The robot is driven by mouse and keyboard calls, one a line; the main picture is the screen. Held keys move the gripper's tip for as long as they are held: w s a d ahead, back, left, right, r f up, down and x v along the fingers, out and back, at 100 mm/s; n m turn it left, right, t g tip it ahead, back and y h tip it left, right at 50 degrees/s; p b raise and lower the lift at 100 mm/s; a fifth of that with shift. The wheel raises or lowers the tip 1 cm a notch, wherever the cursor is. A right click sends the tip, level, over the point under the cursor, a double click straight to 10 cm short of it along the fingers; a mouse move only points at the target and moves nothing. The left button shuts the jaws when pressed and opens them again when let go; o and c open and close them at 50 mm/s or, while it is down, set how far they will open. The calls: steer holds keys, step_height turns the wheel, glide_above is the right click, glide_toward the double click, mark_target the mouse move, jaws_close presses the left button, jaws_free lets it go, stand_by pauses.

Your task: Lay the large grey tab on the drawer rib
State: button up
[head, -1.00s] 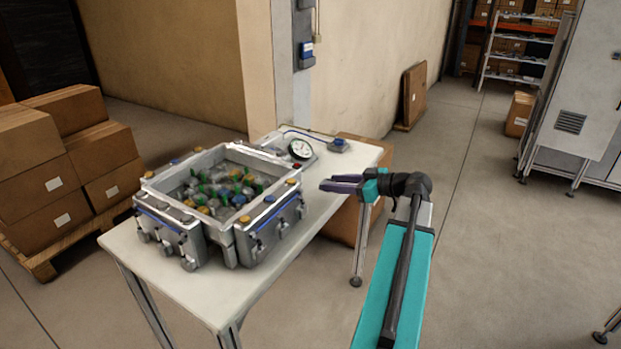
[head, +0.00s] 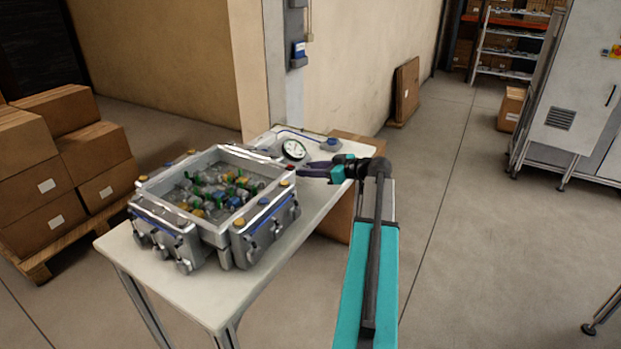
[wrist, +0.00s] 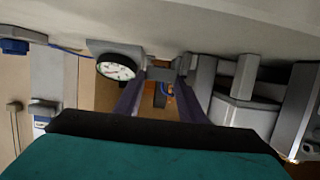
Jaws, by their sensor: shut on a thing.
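My gripper (head: 305,172) is at the right side of the metal box on the table, with its dark purple fingers pointing left. In the wrist view the fingers (wrist: 160,85) stand either side of a small grey block, the grey tab (wrist: 160,73), and are shut on it. In the head view the tab is too small or hidden to make out. I cannot pick out the drawer rib for certain in either view.
The grey metal box (head: 158,184) holds several small coloured and grey parts on a white table (head: 125,245). A round dial gauge (head: 293,149) stands behind my gripper and shows in the wrist view (wrist: 117,67). Brown cartons (head: 95,150) are stacked at left.

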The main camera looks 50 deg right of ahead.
mark_target(311, 185)
steer(key=shift+f, duration=0.15)
steer(key=shift+f+p, duration=0.45)
steer(key=shift+f, duration=1.15)
steer(key=shift+f, duration=0.2)
steer(key=o, duration=1)
steer(key=shift+r, duration=0.25)
steer(key=b+v, duration=0.2)
steer(key=v, duration=1)
steer(key=shift+s, duration=0.1)
